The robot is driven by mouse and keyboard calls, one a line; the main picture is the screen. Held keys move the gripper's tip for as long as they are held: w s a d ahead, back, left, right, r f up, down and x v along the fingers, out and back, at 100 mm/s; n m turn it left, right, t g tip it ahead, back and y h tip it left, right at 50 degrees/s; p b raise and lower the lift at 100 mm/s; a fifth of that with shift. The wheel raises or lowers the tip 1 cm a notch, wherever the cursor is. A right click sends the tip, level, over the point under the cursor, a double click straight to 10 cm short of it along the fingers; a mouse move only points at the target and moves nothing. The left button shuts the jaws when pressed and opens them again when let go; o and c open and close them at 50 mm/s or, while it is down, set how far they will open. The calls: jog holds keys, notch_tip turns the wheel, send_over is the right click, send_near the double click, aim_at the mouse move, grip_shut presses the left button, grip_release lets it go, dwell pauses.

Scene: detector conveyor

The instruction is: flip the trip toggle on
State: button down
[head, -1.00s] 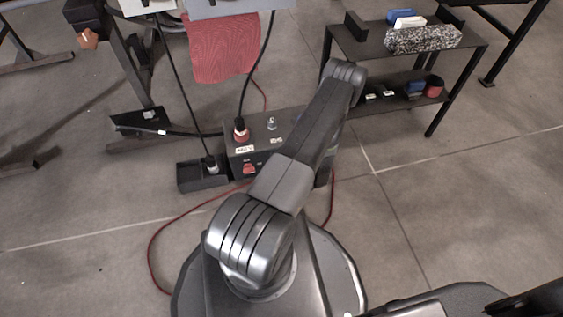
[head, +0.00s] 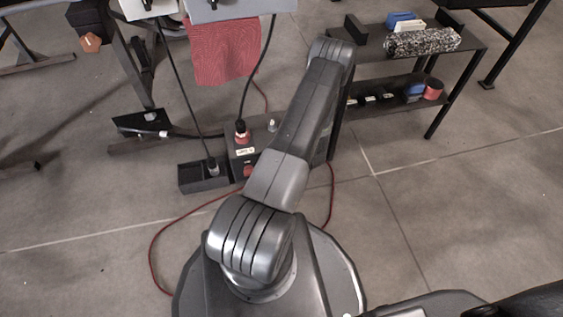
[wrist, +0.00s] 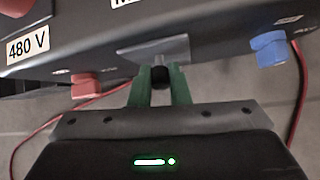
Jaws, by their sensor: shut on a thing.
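The dark power box (head: 240,174) stands on the floor in the head view, partly hidden by my arm. In the wrist view its dark body (wrist: 222,38) fills the top. A pale metal plate (wrist: 152,52) sits at its edge, beneath a cut-off label. My gripper (wrist: 160,82) has its green fingers closed on a small dark rounded piece (wrist: 160,76) just below this plate. It looks like the trip toggle's lever; most of it is hidden between the fingers. My gripper is hidden behind my arm in the head view.
In the wrist view a red fitting (wrist: 86,84) lies left of my fingers and a blue fitting (wrist: 270,48) right, with red cable near both. A black bin (head: 204,182) adjoins the box. A dark shelf (head: 400,90) stands right. Floor at right is clear.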

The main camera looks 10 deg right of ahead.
jog(key=c, duration=1.4)
grip_release()
jog(key=shift+o, duration=0.2)
jog(key=p+v, duration=0.4)
jog(key=v, duration=0.9)
jog(key=shift+s+r, duration=0.25)
jog(key=shift+f, duration=0.1)
jog(key=b+x, duration=0.4)
jog(key=x, duration=0.9)
jog(key=shift+w+f, duration=0.2)
jog(key=shift+w, duration=0.15)
jog(key=shift+r, duration=0.1)
